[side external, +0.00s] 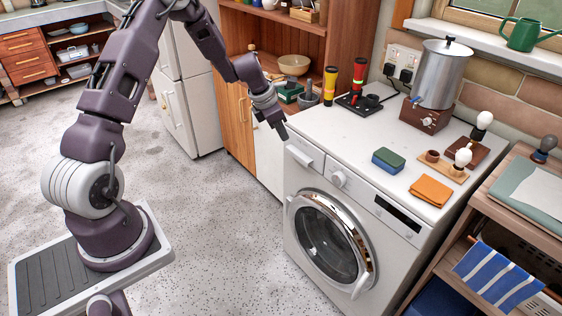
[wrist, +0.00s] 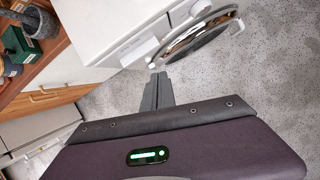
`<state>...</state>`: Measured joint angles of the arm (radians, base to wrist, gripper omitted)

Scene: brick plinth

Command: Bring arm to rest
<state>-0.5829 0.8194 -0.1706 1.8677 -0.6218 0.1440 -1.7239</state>
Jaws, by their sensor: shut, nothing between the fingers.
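My gripper (side external: 281,129) hangs in the air just off the left front corner of the washing machine (side external: 314,217). Its fingers point down and are closed together, with nothing between them. In the wrist view the shut fingers of my gripper (wrist: 158,88) show at the centre, over the speckled floor. The front of the washing machine (wrist: 120,20) with its round door is at the top of that view.
On the washing machine stand a metal urn (side external: 441,75), a green and blue sponge (side external: 388,161), an orange cloth (side external: 432,191) and two torches on a black base (side external: 360,104). A wooden cabinet (side external: 238,118) stands behind my gripper. The floor (side external: 225,235) in front is clear.

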